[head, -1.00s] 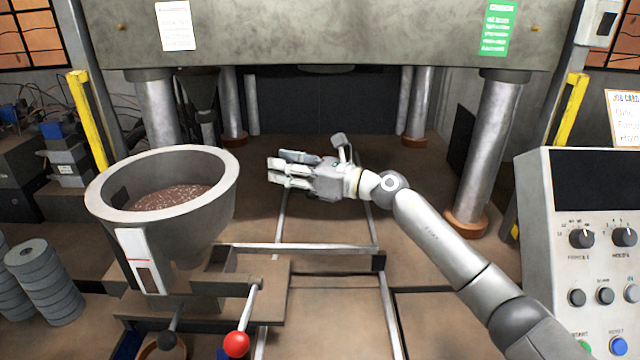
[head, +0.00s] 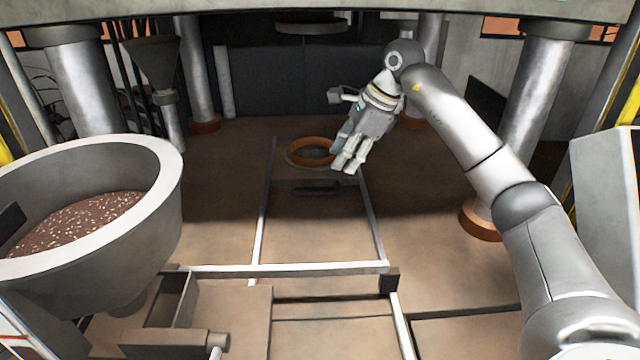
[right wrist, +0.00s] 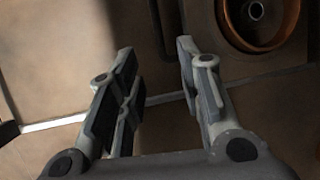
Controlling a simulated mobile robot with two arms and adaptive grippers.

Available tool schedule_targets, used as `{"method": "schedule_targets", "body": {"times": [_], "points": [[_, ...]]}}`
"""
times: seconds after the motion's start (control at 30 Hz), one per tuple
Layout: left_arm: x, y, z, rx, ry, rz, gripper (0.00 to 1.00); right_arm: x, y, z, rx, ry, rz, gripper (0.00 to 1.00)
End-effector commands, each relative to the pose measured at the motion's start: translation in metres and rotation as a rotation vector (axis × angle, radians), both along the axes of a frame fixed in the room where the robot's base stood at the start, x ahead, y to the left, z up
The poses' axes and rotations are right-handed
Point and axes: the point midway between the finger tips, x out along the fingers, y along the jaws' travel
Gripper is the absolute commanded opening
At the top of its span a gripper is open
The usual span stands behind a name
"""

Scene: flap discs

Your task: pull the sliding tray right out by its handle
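The sliding tray (head: 285,184) lies at the back between two light rails, carrying a round orange-brown ring (head: 312,151). A dark bar on its front edge looks like the handle (head: 318,190). My right gripper (head: 349,166) hangs just right of the ring, fingers pointing down, and appears above the tray. In the right wrist view its two fingers (right wrist: 158,85) are spread with nothing between them. There the ring (right wrist: 258,22) shows at the upper right, beyond the right finger. My left gripper is not in view.
A grey bowl (head: 165,190) of brown grains stands at the left. A crossbar (head: 290,269) spans the rails in front. Metal columns (head: 528,100) stand on both sides, and a control box (head: 605,205) is at the right. The floor between the rails is clear.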

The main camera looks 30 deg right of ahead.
Motion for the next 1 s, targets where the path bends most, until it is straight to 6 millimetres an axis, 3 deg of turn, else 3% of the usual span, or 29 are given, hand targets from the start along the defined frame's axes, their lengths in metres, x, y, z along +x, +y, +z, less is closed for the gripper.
{"method": "schedule_targets", "body": {"times": [0.53,0.97,1.0], "points": [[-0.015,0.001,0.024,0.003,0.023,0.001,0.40,0.030,0.026,-0.081,0.004,0.003,0.003,0.34],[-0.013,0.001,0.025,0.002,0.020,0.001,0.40,0.034,0.029,-0.093,0.003,-0.001,0.003,0.34],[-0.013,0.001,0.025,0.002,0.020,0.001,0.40,0.034,0.029,-0.093,0.003,-0.001,0.003,0.30]]}}
